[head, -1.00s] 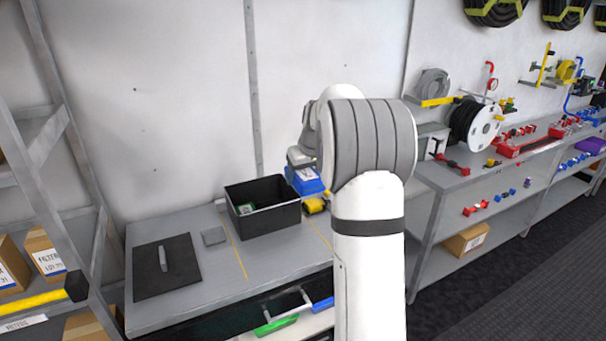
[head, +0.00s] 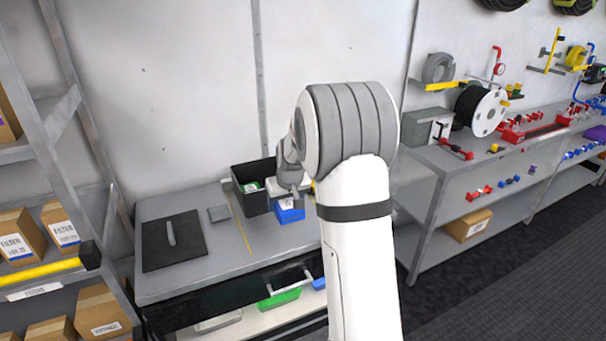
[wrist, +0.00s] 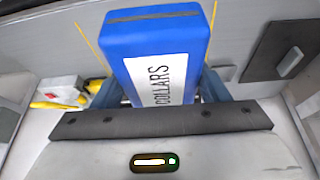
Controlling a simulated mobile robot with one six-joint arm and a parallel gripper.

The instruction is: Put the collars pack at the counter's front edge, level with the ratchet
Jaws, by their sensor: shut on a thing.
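The blue collars pack (head: 290,213) is held by my gripper (head: 289,198) over the counter (head: 218,255), by the front right of the black bin. In the wrist view the pack (wrist: 128,45), labelled COLLARS, sits between the fingers of my gripper (wrist: 160,88), which is shut on it. I cannot tell whether the pack touches the counter. A grey, bar-shaped tool (head: 171,233), which may be the ratchet, lies on a black mat (head: 185,255) at the counter's left. It also shows in the wrist view (wrist: 288,62).
A black bin (head: 250,200) with a green item in it stands at the back. A small grey square (head: 218,213) lies left of it. The counter between mat and pack is clear, with a yellow line.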

